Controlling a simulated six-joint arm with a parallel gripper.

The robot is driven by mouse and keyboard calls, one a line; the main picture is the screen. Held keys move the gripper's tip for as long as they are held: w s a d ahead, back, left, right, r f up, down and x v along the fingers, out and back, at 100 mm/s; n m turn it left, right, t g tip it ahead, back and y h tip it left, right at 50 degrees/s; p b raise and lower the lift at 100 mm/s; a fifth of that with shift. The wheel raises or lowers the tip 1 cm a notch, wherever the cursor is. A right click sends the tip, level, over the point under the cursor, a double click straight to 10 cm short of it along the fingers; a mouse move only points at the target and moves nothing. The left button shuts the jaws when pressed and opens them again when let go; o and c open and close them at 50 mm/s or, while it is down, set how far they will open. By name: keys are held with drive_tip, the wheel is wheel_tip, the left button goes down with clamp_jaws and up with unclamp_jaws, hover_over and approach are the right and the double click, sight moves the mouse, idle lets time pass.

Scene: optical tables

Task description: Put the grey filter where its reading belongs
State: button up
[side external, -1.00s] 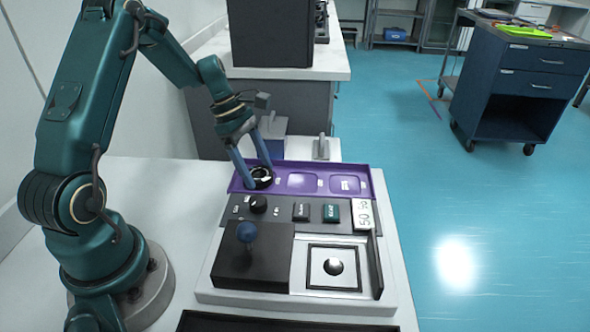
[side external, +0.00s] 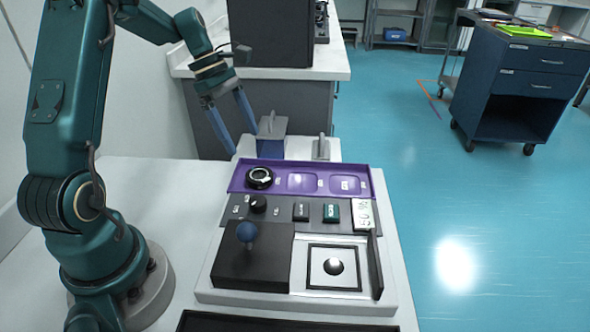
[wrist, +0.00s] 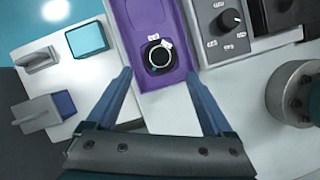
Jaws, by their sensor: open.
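The filter (side external: 259,177) is a round piece with a black ring and a pale grey face. It sits in the leftmost compartment of the purple tray (side external: 234,184) in the side view, and also shows in the wrist view (wrist: 159,54). A display (side external: 363,213) at the right of the panel shows a percent reading that looks like 50 %. My gripper (side external: 244,142) is open and empty, raised behind the tray. In the wrist view its two fingers (wrist: 159,80) are spread wide, with the filter ahead of them.
The panel has a black knob (side external: 258,204) and two buttons. A dark block with a blue-knobbed lever (side external: 247,236) stands in front, beside a square plate with a silver dome (side external: 333,266). A grey box with a handle (side external: 272,136) stands behind the tray.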

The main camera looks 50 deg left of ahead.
drive_tip(key=s+d+r+m+y, duration=0.3)
drive_tip(key=s+d+r+m, duration=0.2)
drive_tip(key=d+r+m, duration=0.4)
drive_tip(key=s+d+f+m+t, duration=0.1)
drive_tip(key=s+d+m+t, duration=0.1)
drive_tip(key=m, duration=0.4)
drive_tip(key=s+d+f+m+t+y, duration=0.1)
drive_tip(key=s+d+m, duration=0.3)
drive_tip(key=s+m, duration=0.3)
drive_tip(key=shift+d+f+m+t, duration=0.15)
drive_tip(key=shift+d+m+t, duration=0.15)
drive_tip(key=shift+d+t, duration=0.1)
drive_tip(key=shift+a, duration=0.1)
